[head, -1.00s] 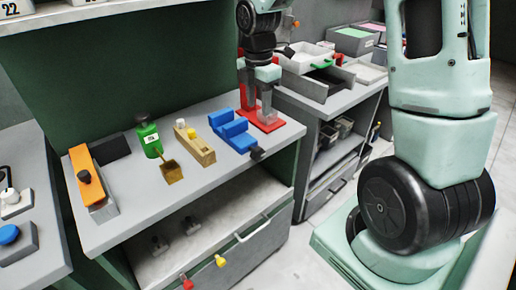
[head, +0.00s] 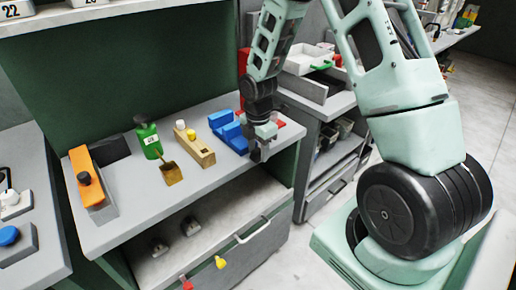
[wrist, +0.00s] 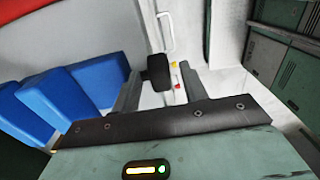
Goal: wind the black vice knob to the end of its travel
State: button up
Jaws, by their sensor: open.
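The blue vice (head: 224,124) stands near the right end of the workbench and shows at the left of the wrist view (wrist: 52,103). Its black knob (wrist: 158,72) sits between the two grey fingers of my gripper (wrist: 161,80) in the wrist view, with a gap on each side. In the head view my gripper (head: 259,153) points down at the bench's front right edge and covers the knob there. My fingers are open and hold nothing. I cannot tell exactly how deep the knob lies between them.
A wooden block with a yellow knob (head: 195,146), a small wooden box (head: 172,173), a green bottle (head: 149,140) and an orange press (head: 88,173) stand left of the vice. A drawer handle (head: 253,229) sticks out below the bench. A red base (wrist: 32,8) lies behind the vice.

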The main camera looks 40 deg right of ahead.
grip_shut()
jog(key=shift+d+r+y+p, duration=0.15)
jog(key=shift+y+p, duration=0.15)
jog(key=shift+p, duration=0.45)
jog(key=shift+d+p, duration=0.1)
jog(key=shift+p, duration=0.3)
jog(key=y+p, duration=0.3)
jog(key=shift+d+p, duration=0.3)
jog(key=y, duration=0.1)
jog(key=y+p, duration=0.1)
jog(key=y, duration=0.1)
jog(key=shift+w+d+f, duration=0.1)
jog(key=shift+d+f, duration=0.2)
jog(key=shift+f, duration=0.1)
jog(key=shift+d+f+y+b, duration=0.15)
jog(key=shift+y+b, duration=0.25)
jog(key=shift+y, duration=0.2)
jog(key=shift+d+f+y+b, duration=0.1)
jog(key=shift+y+b, duration=0.25)
jog(key=shift+y, duration=0.55)
